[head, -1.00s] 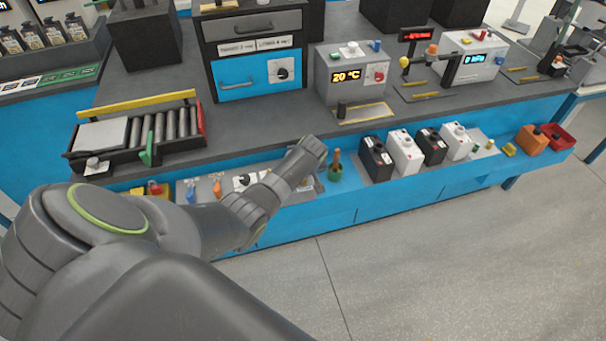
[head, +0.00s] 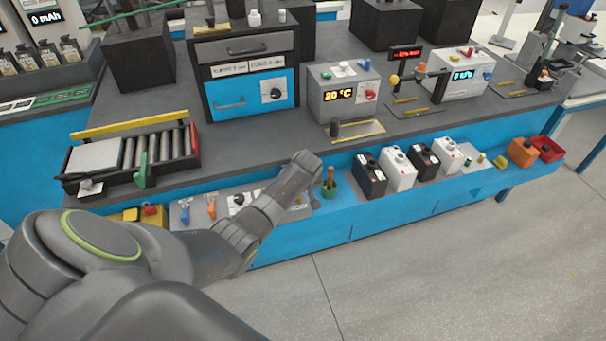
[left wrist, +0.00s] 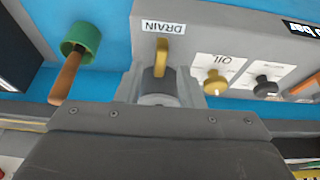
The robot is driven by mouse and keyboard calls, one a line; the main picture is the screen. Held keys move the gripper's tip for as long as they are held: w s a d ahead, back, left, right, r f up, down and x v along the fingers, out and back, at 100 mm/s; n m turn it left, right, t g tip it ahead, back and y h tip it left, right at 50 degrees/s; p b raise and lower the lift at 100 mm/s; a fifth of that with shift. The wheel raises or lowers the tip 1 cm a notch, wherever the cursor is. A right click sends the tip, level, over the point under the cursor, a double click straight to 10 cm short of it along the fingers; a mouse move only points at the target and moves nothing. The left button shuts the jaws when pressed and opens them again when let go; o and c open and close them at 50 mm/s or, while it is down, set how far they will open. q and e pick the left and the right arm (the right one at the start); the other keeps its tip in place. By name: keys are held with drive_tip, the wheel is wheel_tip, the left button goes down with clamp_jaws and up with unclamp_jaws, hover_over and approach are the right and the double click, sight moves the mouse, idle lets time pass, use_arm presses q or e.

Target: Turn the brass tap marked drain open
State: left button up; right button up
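The brass tap (left wrist: 162,52) has a yellow lever and sits below a DRAIN label (left wrist: 162,27) on a grey panel in the left wrist view. The lever stands upright in that picture, in line with the gap of my left gripper (left wrist: 158,82). The gripper's two fingers are apart, one on each side of the tap's lower part. I cannot tell whether they touch it. In the head view my left arm reaches to the front shelf, and its end hides the tap and gripper. My right gripper is not in view.
A round yellow knob (left wrist: 215,82) marked OIL and a dark knob (left wrist: 265,86) are right of the tap. A green pot (left wrist: 82,38) with a wooden handle is left of it. In the head view, black and white containers (head: 398,170) stand right of my arm.

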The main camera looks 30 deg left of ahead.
use_arm(q)
drive_tip(key=v, duration=1.5)
drive_tip(key=shift+b, duration=0.3)
drive_tip(key=s+f+m+b, duration=0.15)
drive_tip(key=s+f, duration=0.45)
drive_tip(key=f, duration=0.6)
drive_tip(key=s+a+f+m+g+h, duration=0.1)
drive_tip(key=s+f+m, duration=0.1)
drive_tip(key=s+f, duration=0.65)
drive_tip(key=s+f+m+b, duration=0.1)
drive_tip(key=s+f+m, duration=0.15)
drive_tip(key=f, duration=1.15)
drive_tip(key=s+d+f+m, duration=0.1)
drive_tip(key=s+f, duration=0.4)
drive_tip(key=s, duration=0.5)
drive_tip(key=s+d+f+m+h+b, duration=0.1)
drive_tip(key=s+f, duration=0.4)
drive_tip(key=s, duration=0.6)
drive_tip(key=s+d+f+m, duration=0.1)
drive_tip(key=s+f, duration=0.4)
drive_tip(key=s, duration=0.6)
drive_tip(key=shift+s+g+b, duration=0.2)
drive_tip(key=shift+g+b, duration=0.1)
drive_tip(key=shift+b, duration=0.05)
drive_tip(key=shift+s+a+f, duration=0.1)
